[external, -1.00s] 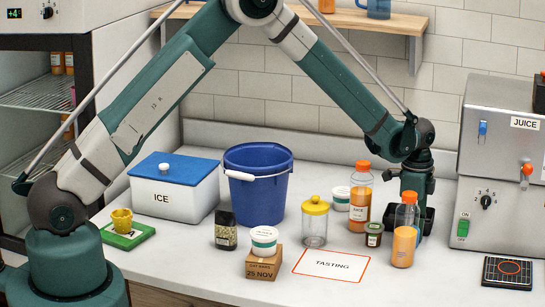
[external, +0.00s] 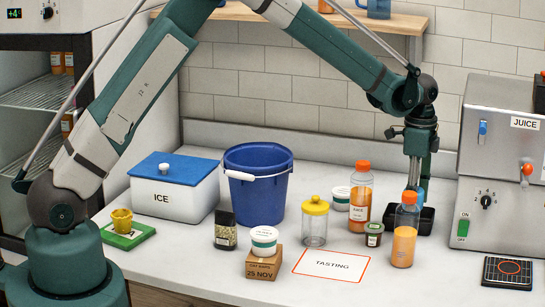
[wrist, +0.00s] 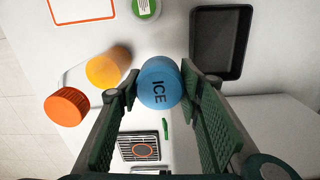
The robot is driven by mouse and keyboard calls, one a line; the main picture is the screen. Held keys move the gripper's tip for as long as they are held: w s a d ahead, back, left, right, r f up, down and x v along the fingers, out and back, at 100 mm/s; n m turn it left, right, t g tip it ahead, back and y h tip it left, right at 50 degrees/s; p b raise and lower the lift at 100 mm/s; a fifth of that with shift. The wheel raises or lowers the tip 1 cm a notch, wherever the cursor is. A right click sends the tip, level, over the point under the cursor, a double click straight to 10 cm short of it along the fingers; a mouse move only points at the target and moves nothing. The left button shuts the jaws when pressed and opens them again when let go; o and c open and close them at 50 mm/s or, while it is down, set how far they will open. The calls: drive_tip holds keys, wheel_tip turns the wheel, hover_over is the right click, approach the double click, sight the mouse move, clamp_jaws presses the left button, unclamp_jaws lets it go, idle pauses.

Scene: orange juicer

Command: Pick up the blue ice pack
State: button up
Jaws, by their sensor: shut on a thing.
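The blue ice pack (wrist: 158,82) is a round blue piece marked ICE, seen end-on in the wrist view. It sits between the two green fingers of my gripper (wrist: 160,88), which is shut on it. In the external view, a blue part of the pack (external: 422,191) shows below my gripper (external: 416,176), above the black tray (external: 425,222). The orange juice bottle in front hides part of this area. The tray shows empty in the wrist view (wrist: 222,45).
The juice machine (external: 510,190) stands right. The tasting card (external: 331,265) lies bare in front.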

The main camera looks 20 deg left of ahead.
drive_tip(key=shift+r, duration=3)
